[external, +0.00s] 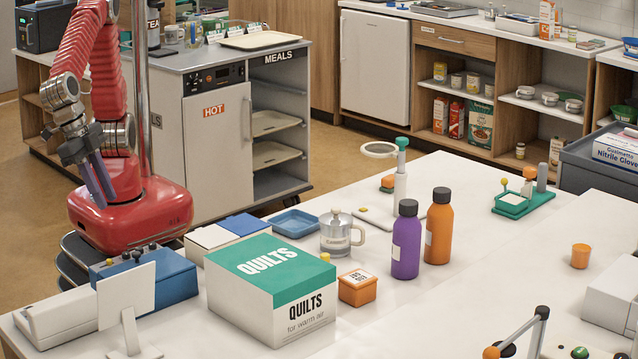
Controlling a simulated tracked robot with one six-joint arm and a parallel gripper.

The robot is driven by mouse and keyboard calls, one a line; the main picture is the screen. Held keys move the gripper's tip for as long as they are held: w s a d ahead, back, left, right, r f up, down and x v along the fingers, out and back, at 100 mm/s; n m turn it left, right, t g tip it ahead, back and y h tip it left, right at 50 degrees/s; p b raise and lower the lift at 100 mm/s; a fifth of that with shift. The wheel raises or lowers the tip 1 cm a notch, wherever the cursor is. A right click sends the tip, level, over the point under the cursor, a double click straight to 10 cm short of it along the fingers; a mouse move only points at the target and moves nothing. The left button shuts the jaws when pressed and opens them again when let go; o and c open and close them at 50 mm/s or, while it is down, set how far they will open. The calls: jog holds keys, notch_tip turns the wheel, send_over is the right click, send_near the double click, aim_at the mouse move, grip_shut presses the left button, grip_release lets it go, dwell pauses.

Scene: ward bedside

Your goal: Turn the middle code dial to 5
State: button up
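A blue box (172,277) stands near the left end of the white table. Small dark knobs (138,254) stand in a row along its top; they look like the code dials, but their numbers are too small to read. I cannot tell what the middle dial is set to. A white panel on a stand (126,296) hides part of the box's front. My gripper (104,192) hangs from the red arm above and behind the box, apart from it, with its grey fingers pointing down. The gap between the fingers is not clear, and I see nothing held.
A QUILTS carton (283,310) stands right of the blue box. A white device (70,315) is at its left. Behind the carton are a blue tray (294,223) and a metal mug (335,240). Purple (406,245) and orange (438,232) bottles stand further right.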

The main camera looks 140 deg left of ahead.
jog(key=s+a+m+h, duration=0.3)
jog(key=s+a+m, duration=0.4)
jog(key=a, duration=0.6)
jog(key=shift+s+r+m, duration=0.15)
jog(key=shift+s+m, duration=0.2)
jog(key=shift+m, duration=0.35)
dwell(0.5)
jog(key=s+a+r+n+t, duration=0.1)
jog(key=s+a+r, duration=0.1)
jog(key=a, duration=0.4)
jog(key=s+a+r+n+t, duration=0.1)
jog(key=s+a+n, duration=0.1)
jog(key=a, duration=0.4)
jog(key=shift+s+a+r+t, duration=0.3)
jog(key=shift+s+r, duration=0.1)
